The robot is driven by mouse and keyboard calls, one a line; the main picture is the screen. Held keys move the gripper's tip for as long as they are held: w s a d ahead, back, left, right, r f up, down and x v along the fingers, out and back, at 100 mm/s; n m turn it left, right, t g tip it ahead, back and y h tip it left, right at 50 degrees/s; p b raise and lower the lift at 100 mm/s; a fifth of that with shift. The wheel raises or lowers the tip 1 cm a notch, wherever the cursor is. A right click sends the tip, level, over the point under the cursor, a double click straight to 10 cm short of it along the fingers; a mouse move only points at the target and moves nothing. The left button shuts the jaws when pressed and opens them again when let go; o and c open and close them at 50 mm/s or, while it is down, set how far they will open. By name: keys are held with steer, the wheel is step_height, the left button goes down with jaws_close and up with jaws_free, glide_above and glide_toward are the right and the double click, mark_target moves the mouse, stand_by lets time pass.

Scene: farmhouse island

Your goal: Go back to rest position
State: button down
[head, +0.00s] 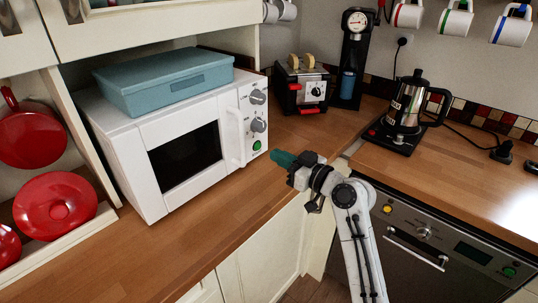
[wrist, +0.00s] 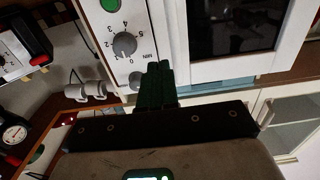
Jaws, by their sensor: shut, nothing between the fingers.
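My gripper (head: 284,158) has dark green fingers and is shut with nothing in it. In the head view it is in front of the right end of the white microwave (head: 128,150), near the counter edge, pointing left. In the wrist view the shut fingers (wrist: 156,88) show against the microwave's control panel, beside a grey knob (wrist: 125,44). I cannot tell for sure whether the fingertips touch the microwave. The microwave door is shut, with its white handle (head: 234,137) upright at the door's right side.
A teal box (head: 165,82) lies on the microwave. A black toaster (head: 300,85) with bread, a black coffee machine (head: 355,60) and a moka pot (head: 407,103) on a hot plate stand behind. Mugs (head: 456,18) hang at upper right. The wooden counter (head: 236,205) is clear in front.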

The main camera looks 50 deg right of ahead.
steer(key=shift+s, duration=0.6)
stand_by(0.3)
